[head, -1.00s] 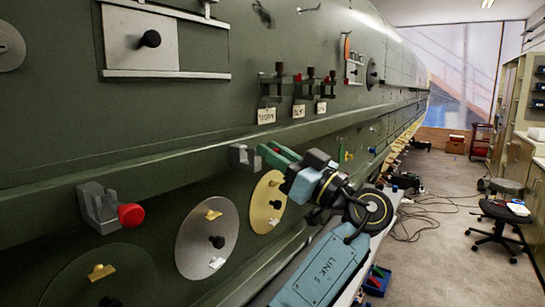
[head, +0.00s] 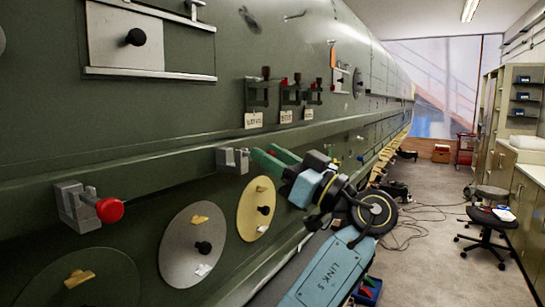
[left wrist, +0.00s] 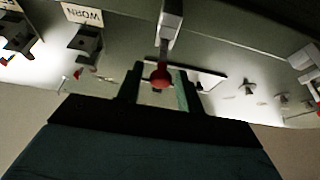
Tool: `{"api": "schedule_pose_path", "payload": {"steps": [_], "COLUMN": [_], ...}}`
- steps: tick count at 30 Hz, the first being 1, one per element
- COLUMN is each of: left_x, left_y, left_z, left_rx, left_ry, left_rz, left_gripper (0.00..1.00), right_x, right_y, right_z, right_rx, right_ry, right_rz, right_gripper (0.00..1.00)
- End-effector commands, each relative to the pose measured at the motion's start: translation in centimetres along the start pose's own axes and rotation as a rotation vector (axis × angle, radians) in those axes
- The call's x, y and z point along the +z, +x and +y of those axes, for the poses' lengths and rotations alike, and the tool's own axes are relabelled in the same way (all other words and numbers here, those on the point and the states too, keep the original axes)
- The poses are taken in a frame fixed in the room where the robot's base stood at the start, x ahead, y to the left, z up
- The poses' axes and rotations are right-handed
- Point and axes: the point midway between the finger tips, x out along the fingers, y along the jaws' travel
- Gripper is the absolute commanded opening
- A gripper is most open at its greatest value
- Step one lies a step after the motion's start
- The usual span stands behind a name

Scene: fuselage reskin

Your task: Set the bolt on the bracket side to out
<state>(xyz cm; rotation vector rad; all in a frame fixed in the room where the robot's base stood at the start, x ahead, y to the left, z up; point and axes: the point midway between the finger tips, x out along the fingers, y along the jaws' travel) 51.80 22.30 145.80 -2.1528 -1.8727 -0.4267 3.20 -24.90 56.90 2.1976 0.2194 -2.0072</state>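A grey bolt bracket (head: 232,160) sits on the green fuselage ledge, just left of my left gripper (head: 275,160). The gripper's green fingers are apart in front of it. In the left wrist view, a red ball knob (left wrist: 160,75) on a grey bolt fitting (left wrist: 170,25) lies between the fingertips of the left gripper (left wrist: 158,88), with gaps showing beside it. Whether a finger touches the knob cannot be told. A second grey bracket (head: 70,204) with a red knob (head: 109,210) stands at the left, apart from the gripper. My right gripper is not in view.
Three small latches with tags (head: 253,120) hang above the ledge. A "WORN" tag (left wrist: 82,14) shows in the left wrist view. Round silver (head: 185,255) and yellow (head: 252,218) covers lie below the ledge. A stool (head: 490,220) stands on open floor at the right.

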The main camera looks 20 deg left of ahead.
Motion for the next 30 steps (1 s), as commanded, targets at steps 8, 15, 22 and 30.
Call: {"api": "schedule_pose_path", "payload": {"steps": [8, 15, 22, 30], "left_x": [0.2, 0.1, 0.0, -0.1], "left_y": [-4.5, -9.8, -12.9, -13.5], "left_z": [0.1, 0.0, 0.0, 0.0], "left_rx": [0.005, 0.004, 0.003, 0.001], "left_ry": [0.0, -0.001, -0.001, -0.001], "left_rz": [0.0, 0.0, 0.001, 0.001], "left_gripper": [0.37, 0.37, 0.37, 0.37], "right_x": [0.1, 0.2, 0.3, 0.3], "right_y": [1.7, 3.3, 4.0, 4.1], "right_z": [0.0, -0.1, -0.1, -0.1], "right_rx": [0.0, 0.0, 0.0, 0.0], "right_ry": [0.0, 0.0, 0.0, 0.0], "right_rz": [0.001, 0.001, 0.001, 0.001], "right_gripper": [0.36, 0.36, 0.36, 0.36]}}
